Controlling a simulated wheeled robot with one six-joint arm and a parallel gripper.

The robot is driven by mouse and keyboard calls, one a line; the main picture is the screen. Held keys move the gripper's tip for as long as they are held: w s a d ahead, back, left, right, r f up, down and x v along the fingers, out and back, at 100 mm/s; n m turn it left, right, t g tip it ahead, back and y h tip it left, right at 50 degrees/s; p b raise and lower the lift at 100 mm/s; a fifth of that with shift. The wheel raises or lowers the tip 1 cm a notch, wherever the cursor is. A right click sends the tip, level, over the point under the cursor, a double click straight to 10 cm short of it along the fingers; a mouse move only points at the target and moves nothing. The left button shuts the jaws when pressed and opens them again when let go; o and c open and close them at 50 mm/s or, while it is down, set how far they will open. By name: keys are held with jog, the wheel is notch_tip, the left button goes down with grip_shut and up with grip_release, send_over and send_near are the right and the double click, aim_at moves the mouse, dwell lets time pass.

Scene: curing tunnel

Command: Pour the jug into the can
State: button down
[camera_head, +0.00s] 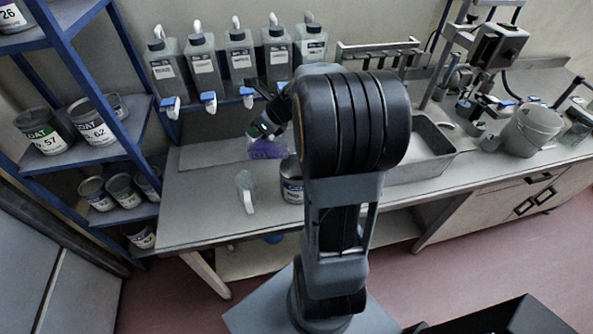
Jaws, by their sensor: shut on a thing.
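My gripper (266,126) is partly hidden behind my own arm, above the bench and in front of the row of dispensers. It is shut on what looks like the jug, a clear vessel with purple contents (267,149), just below it. The jug's rim and tilt cannot be made out. Whether anything is flowing cannot be told.
Several grey dispensers (239,58) with taps line the wall. A blue shelf (130,112) with paint cans is at left. A metal tray (430,150) and a grey bucket (530,130) are at right.

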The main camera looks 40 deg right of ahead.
jog(key=shift+s+d+r+t+b, duration=0.2)
jog(key=shift+s+t+b, duration=0.1)
jog(key=shift+b, duration=0.15)
jog(key=shift+s+d+r+t+y+b, duration=0.25)
jog(key=shift+s+b, duration=0.15)
jog(key=shift+b, duration=0.15)
jog(key=shift+s+d+r+t+y+b, duration=0.15)
jog(key=shift+s+d+t+y+b, duration=0.15)
jog(key=shift+b, duration=0.2)
jog(key=shift+s+d+r, duration=0.1)
jog(key=shift+s, duration=0.2)
jog(key=shift+s+d+r+t+b, duration=0.2)
jog(key=shift+s+d+t+b, duration=0.1)
jog(key=shift+s+t+b, duration=0.3)
jog(key=shift+s+d+r+t+y+b, duration=0.25)
jog(key=shift+s+d+t+y+b, duration=0.15)
jog(key=shift+b, duration=0.2)
jog(key=shift+s+d+r+t+y+b, duration=0.15)
jog(key=shift+s+r+t+y+b, duration=0.15)
jog(key=shift+s+t+b, duration=0.2)
jog(key=shift+s+d+r+t+y+b, duration=0.25)
jog(key=shift+s+d+t+y+b, duration=0.15)
jog(key=shift+b, duration=0.25)
dwell(0.5)
jog(key=shift+s+d+r+t+y+b, duration=0.15)
jog(key=shift+s+t+y+b, duration=0.1)
jog(key=shift+s+t+b, duration=0.15)
